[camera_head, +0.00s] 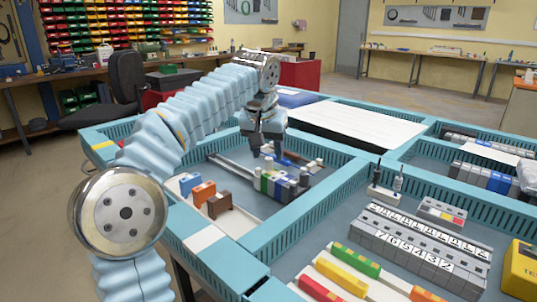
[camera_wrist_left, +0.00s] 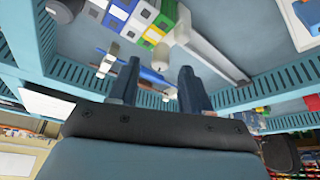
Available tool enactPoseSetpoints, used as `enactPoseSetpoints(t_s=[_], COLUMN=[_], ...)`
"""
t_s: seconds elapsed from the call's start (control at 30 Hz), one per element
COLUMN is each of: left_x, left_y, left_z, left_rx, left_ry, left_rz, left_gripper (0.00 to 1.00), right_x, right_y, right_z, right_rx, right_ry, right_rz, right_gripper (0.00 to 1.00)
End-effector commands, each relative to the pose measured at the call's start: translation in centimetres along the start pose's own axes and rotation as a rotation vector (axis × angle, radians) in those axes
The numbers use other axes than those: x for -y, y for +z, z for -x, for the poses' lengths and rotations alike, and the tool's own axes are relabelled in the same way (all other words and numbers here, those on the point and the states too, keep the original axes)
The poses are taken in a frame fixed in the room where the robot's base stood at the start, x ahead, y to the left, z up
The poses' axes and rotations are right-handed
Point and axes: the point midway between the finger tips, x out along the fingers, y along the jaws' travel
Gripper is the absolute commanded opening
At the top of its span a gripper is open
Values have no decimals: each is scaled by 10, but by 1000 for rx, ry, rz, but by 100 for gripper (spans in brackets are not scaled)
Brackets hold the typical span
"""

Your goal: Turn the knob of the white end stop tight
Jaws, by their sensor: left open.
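The white end stop (camera_head: 257,172) stands at the left end of a row of coloured modules on a metal rail, in the far left compartment. A pale knob (camera_head: 269,163) shows above that end of the row, just below my left gripper (camera_head: 267,152). The gripper points down, with its two fingers apart and nothing seen between them. In the left wrist view the left gripper (camera_wrist_left: 158,75) is also open, and the white end stop (camera_wrist_left: 181,24) lies beyond the fingertips, beside the green and yellow modules. Whether a finger touches the knob cannot be told. My right gripper is not in view.
Blue, orange and brown blocks (camera_head: 203,194) stand at the left of the same compartment. Teal slotted walls (camera_head: 325,208) surround it. Grey numbered terminal blocks (camera_head: 415,240) and a yellow box (camera_head: 522,270) are in the front right compartment. A dark chair (camera_head: 125,75) stands behind.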

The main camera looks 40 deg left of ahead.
Motion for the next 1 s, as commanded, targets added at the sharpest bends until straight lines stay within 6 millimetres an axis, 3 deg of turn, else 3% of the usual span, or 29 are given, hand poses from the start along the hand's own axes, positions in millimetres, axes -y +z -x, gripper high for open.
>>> enactPoseSetpoints(t_s=[0.2, 0.47, 0.8, 1.0], left_x=[0, 0, 0, 0], left_y=[0, 0, 0, 0], left_z=[-18, -19, -19, -19], left_rx=[0, -1, -1, -1], left_ry=[0, 0, 1, 4], left_rz=[0, 0, -1, -8], left_gripper=[48, 48, 0, 0], right_x=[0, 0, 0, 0], right_y=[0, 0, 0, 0], right_z=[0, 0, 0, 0], right_rx=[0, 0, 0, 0], right_ry=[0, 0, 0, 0], right_rz=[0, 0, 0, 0], right_gripper=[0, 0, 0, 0])
